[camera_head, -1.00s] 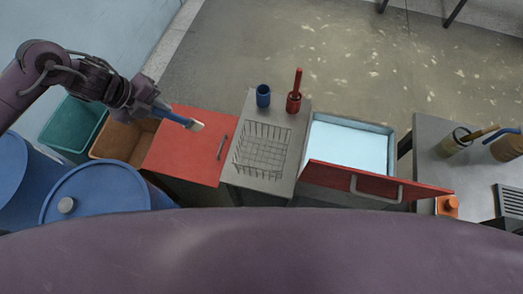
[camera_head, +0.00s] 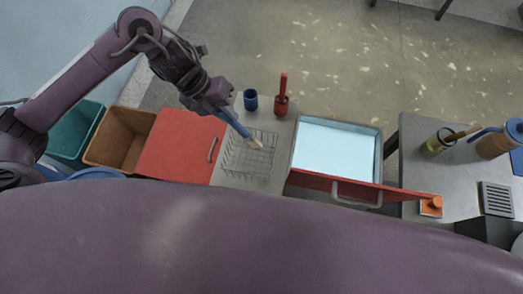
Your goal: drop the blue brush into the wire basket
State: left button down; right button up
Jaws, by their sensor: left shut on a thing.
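The blue brush (camera_head: 236,124) has a blue handle and a pale bristle end. My left gripper (camera_head: 222,108) is shut on its handle. The brush points down and to the right, with its pale end over the wire basket (camera_head: 262,166) in the head view. I cannot tell how high the brush is above the basket. The wire basket stands on a grey counter between a red panel and an open drawer, and no object shows inside it. My right gripper is not in view.
A blue cup (camera_head: 251,100) and a red holder with a red handle (camera_head: 281,103) stand just behind the basket. An open drawer (camera_head: 335,150) with a red front lies to the right. Brown (camera_head: 118,142) and teal (camera_head: 76,130) bins stand left of the red panel (camera_head: 180,146).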

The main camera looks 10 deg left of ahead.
pick_arm(q)
jog(key=shift+s+f, duration=0.2)
jog(key=shift+f, duration=0.25)
notch_tip(320, 180, down, 5)
jog(key=b, duration=0.3)
jog(key=shift+b, duration=0.3)
